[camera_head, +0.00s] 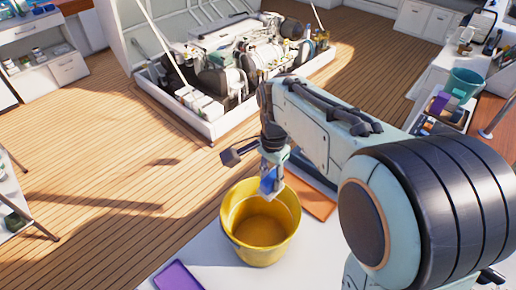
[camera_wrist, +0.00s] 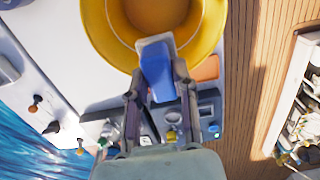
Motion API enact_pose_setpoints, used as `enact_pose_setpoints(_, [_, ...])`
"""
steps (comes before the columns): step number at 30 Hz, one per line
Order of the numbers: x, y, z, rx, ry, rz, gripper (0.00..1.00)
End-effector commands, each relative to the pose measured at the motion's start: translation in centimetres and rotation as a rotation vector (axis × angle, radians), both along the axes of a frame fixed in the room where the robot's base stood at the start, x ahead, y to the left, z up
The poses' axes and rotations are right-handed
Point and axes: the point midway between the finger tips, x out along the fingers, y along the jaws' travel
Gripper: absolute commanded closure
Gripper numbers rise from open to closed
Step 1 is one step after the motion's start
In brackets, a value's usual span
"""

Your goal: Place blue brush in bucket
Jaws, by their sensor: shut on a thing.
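The yellow bucket (camera_head: 245,243) stands upright on a white surface in the head view, and its inside looks empty. It also shows at the top of the wrist view (camera_wrist: 98,27). The blue brush (camera_head: 267,182) is held in my gripper (camera_head: 273,170) over the bucket's far right rim. In the wrist view the brush (camera_wrist: 157,75) sits between the fingers of my gripper (camera_wrist: 158,92), which are shut on it. Its far end overlaps the bucket's opening in that view. I cannot tell whether the brush's lower end is below the rim.
A purple item (camera_head: 179,277) lies left of the bucket and an orange board (camera_head: 314,201) lies to its right. A teal bucket (camera_head: 464,82) stands on the right-hand counter. The open engine hatch (camera_head: 232,118) is in the floor behind. Wooden floor (camera_head: 110,185) is clear at left.

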Motion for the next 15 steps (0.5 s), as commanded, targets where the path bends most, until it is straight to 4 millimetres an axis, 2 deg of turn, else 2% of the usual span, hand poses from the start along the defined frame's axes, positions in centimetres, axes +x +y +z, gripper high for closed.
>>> enact_pose_setpoints(8, [-0.1,0.0,-4.2,-0.001,0.005,0.002,1.0])
enact_pose_setpoints(15, [-0.1,-0.1,-11.2,-0.001,0.007,0.001,1.0])
